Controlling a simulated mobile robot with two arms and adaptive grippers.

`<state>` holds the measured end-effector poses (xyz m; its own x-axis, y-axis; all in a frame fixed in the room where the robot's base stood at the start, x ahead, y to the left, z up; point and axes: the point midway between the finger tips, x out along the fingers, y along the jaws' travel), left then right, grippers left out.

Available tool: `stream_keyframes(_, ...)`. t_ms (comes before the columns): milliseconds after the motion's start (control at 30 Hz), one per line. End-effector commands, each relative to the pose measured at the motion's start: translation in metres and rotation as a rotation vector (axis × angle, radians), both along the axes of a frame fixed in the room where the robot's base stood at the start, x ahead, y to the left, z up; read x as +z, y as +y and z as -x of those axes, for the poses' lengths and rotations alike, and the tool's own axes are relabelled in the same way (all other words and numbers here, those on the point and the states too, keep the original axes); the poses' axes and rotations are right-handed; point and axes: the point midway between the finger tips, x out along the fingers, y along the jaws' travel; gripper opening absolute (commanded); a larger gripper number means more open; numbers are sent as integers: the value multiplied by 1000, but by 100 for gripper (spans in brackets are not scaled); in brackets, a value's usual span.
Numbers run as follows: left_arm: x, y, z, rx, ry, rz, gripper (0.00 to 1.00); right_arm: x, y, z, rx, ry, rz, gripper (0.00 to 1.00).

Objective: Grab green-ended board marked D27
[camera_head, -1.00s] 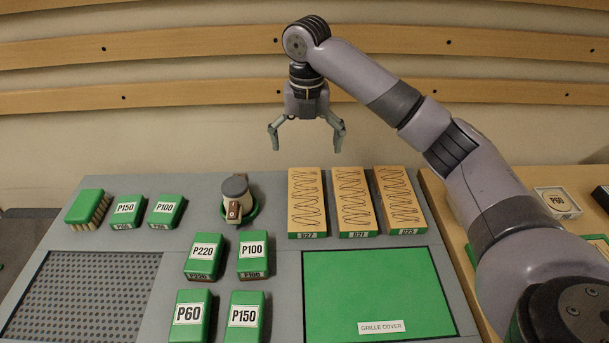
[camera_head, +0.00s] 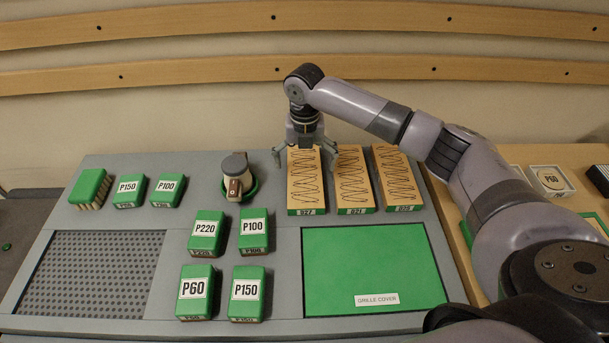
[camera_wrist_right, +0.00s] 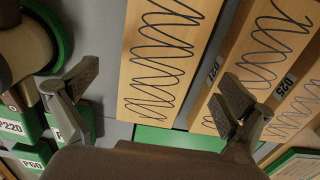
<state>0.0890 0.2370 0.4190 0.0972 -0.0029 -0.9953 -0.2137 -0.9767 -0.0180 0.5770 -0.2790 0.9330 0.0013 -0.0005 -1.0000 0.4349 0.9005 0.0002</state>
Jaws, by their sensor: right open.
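Board D27 (camera_head: 306,185) is the leftmost of three light wooden boards with wavy black lines and green ends, flat on the grey bench. Board D21 (camera_head: 353,185) lies in the middle and board D25 (camera_head: 397,185) on the right. My right gripper (camera_head: 304,158) is open and empty over the far part of D27, its fingers to either side of it. In the right wrist view, the gripper (camera_wrist_right: 160,90) spans D27 (camera_wrist_right: 165,55), with the right finger over the neighbouring board (camera_wrist_right: 225,70). No contact can be made out. My left gripper is out of view.
A round device with a green base (camera_head: 237,178) stands just left of D27. Several green blocks, such as P100 (camera_head: 254,232), sit further left and nearer. The green grille cover (camera_head: 370,260) lies in front of the boards. A perforated panel (camera_head: 90,275) is at left.

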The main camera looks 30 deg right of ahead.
Motion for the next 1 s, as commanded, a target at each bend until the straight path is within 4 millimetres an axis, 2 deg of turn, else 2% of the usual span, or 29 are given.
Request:
stream_keyframes(100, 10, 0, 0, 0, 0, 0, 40, -17, 0, 0, 0, 5, 0, 98)
stream_keyframes(233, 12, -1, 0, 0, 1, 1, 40, -34, 0, 0, 0, 3, 1, 98)
stream_keyframes(533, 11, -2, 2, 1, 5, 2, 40, -41, 0, -1, 0, 0, 1, 98)
stream_keyframes(1000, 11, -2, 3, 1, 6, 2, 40, -40, 0, -1, 0, 0, 1, 67)
